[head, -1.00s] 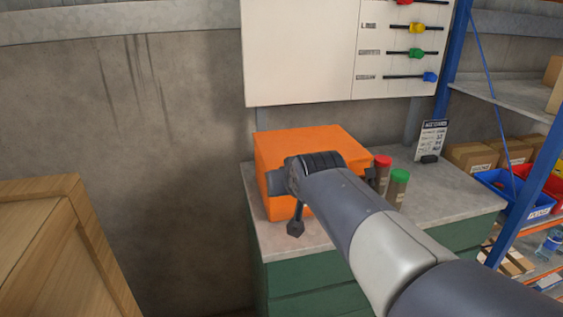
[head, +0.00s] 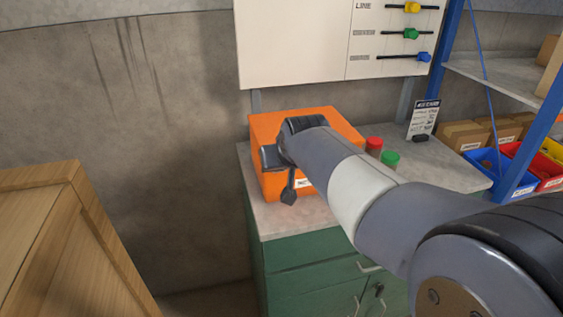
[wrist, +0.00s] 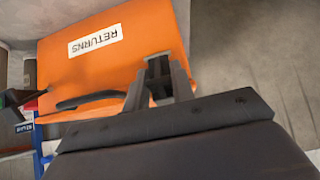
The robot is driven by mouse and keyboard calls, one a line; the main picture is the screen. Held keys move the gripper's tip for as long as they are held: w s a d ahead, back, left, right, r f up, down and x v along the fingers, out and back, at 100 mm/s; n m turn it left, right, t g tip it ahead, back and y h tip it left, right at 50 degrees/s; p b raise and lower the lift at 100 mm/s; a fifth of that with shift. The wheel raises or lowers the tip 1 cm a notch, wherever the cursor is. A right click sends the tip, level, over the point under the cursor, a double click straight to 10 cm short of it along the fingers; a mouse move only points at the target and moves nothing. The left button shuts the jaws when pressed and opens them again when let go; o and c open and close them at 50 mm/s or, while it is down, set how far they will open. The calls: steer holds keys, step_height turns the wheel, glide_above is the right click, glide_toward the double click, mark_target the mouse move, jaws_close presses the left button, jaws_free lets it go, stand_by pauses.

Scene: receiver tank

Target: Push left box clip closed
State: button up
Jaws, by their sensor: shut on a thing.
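The orange box (head: 258,127) stands on the worktop, and my gripper is at its front left. In the wrist view the box (wrist: 130,55) appears upside down with a white RETURNS label (wrist: 96,38). The two fingers of my gripper (wrist: 160,85) straddle the dark left clip (wrist: 156,72), shut on it against the box's front. A dark curved handle (wrist: 92,99) lies beside the fingers. In the head view my arm hides the clip and much of the box front. I cannot tell whether the clip is fully closed.
A wooden crate (head: 45,240) is at the left. A blue rack post (head: 440,90) is at the right, with bins behind. The worktop's front edge is near.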

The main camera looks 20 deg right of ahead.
steer(key=o, duration=1)
steer(key=v, duration=1)
steer(key=shift+s+r, duration=0.25)
steer(key=shift+s, duration=0.1)
